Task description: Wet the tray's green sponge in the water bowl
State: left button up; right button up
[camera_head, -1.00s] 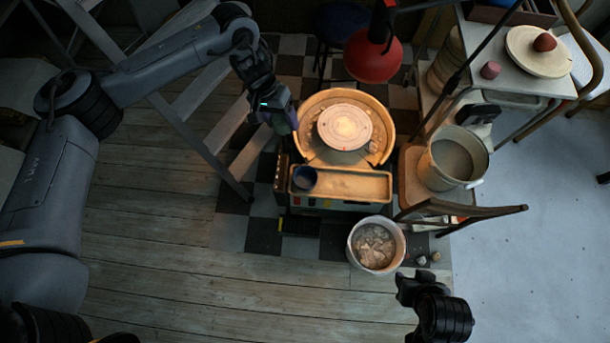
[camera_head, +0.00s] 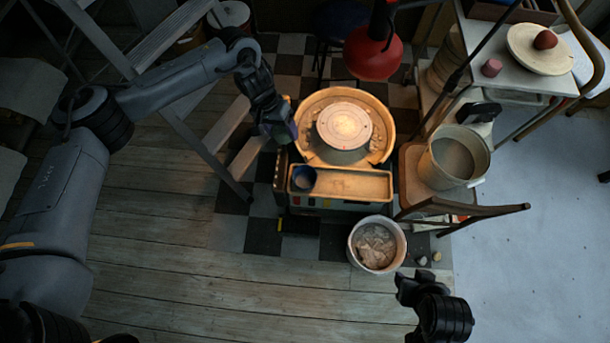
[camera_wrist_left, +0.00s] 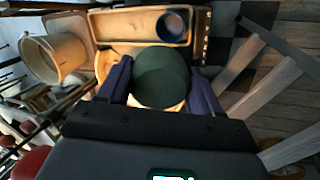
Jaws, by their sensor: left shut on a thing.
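The dark green round sponge (camera_wrist_left: 160,77) is held between the two fingers of my left gripper (camera_wrist_left: 158,85), shut on it, in the left wrist view. In the head view my left gripper (camera_head: 285,130) is over the left rim of the wheel basin, up and left of the tray. The blue water bowl (camera_head: 304,179) stands at the left end of the tan tray (camera_head: 350,198). In the left wrist view the bowl (camera_wrist_left: 172,24) and tray (camera_wrist_left: 120,28) lie beyond the sponge, apart from it. My right gripper (camera_head: 415,290) is at lower right; its fingers are unclear.
The round wheel head (camera_head: 344,126) sits in the basin behind the tray. A red lamp (camera_head: 373,55) hangs at the back. A bucket of clay scraps (camera_head: 375,246) stands in front, a pale bucket (camera_head: 453,158) at right, a wooden stepladder (camera_head: 190,135) at left.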

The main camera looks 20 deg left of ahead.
aim_at(284, 142)
pick_arm(q)
notch_tip(284, 142, down, 26)
jog(key=b, duration=1.2)
dwell(1.1)
dwell(0.6)
dwell(0.8)
dwell(0.7)
notch_tip(284, 142, up, 4)
jog(key=p, duration=0.4)
dwell(0.6)
